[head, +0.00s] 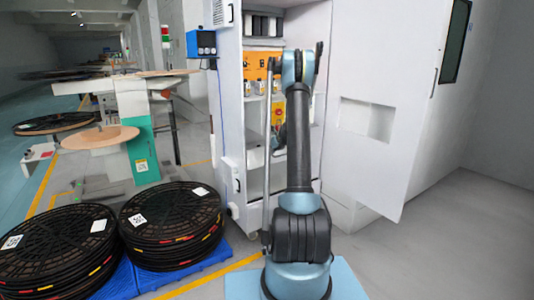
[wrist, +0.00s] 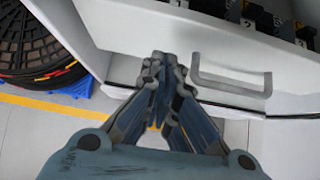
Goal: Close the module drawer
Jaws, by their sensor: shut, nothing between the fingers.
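In the wrist view, a white drawer front (wrist: 130,35) crosses the upper part of the picture, with a grey U-shaped handle (wrist: 232,88) on it. Dark numbered modules (wrist: 262,18) sit in the drawer behind its front edge, seen from above, so the drawer stands pulled out at least partly. My gripper (wrist: 163,60) is shut and empty. Its fingertips are at the drawer front, left of the handle and not around it. I cannot tell if they touch the front. In the head view my arm hides most of the drawer and the gripper.
The white cabinet (head: 229,110) stands open, its door (head: 380,75) swung out to the right. Black reels (head: 172,215) are stacked on a blue pallet (head: 215,258) at left. A green and white machine (head: 140,150) stands behind them. Floor at right is clear.

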